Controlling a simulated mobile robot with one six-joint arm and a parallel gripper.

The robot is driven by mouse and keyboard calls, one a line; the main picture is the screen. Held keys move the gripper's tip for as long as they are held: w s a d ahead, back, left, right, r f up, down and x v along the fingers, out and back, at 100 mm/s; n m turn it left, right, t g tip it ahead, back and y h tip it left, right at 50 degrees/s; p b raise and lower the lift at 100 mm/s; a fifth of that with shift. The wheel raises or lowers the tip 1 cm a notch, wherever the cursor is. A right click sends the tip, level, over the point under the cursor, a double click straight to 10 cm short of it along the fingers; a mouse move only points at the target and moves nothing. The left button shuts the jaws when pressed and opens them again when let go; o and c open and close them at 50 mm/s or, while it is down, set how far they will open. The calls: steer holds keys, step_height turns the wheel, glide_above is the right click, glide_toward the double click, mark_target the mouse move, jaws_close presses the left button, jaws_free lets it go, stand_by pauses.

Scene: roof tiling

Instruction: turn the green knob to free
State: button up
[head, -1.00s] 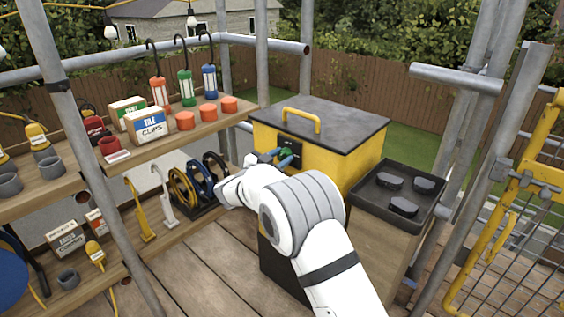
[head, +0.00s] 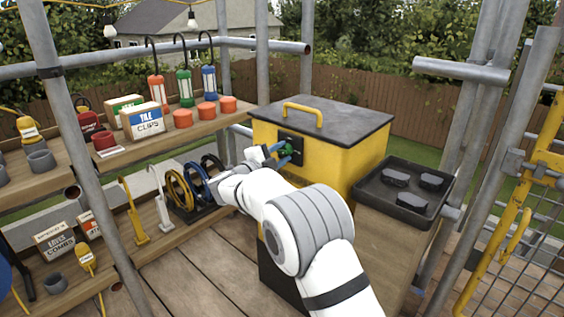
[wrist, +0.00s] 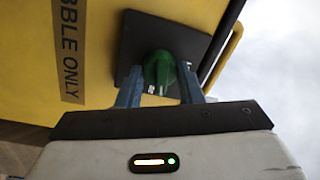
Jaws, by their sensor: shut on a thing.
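The green knob (head: 286,149) sits on a dark plate (head: 297,141) on the front of a yellow box (head: 345,165) with a dark lid. In the wrist view the knob (wrist: 160,70) stands out from the dark plate (wrist: 180,40), between the two blue fingers of my gripper (wrist: 160,82). My gripper (head: 282,153) is shut on the knob in the head view too. The fingers hide the knob's sides, and I cannot read any mark for its setting.
A black tray (head: 370,196) with several dark pieces stands right of the box. Shelves with a clips box (head: 144,121), orange cups and lanterns are at left. Scaffold poles (head: 93,150) and a yellow gate (head: 520,200) flank the deck.

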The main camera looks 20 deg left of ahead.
steer(key=shift+f+m+h+b, duration=0.15)
steer(key=shift+m+b, duration=0.25)
steer(key=shift+m, duration=0.25)
steer(key=shift+f+m+h+b, duration=0.15)
steer(key=shift+m+b, duration=0.25)
steer(key=shift+m, duration=0.25)
steer(key=shift+d+r+m, duration=0.1)
steer(key=shift+m, duration=0.2)
steer(key=o, duration=1)
steer(key=shift+r, duration=0.15)
steer(key=p+v, duration=0.2)
steer(key=v, duration=0.6)
steer(key=shift+r, duration=0.1)
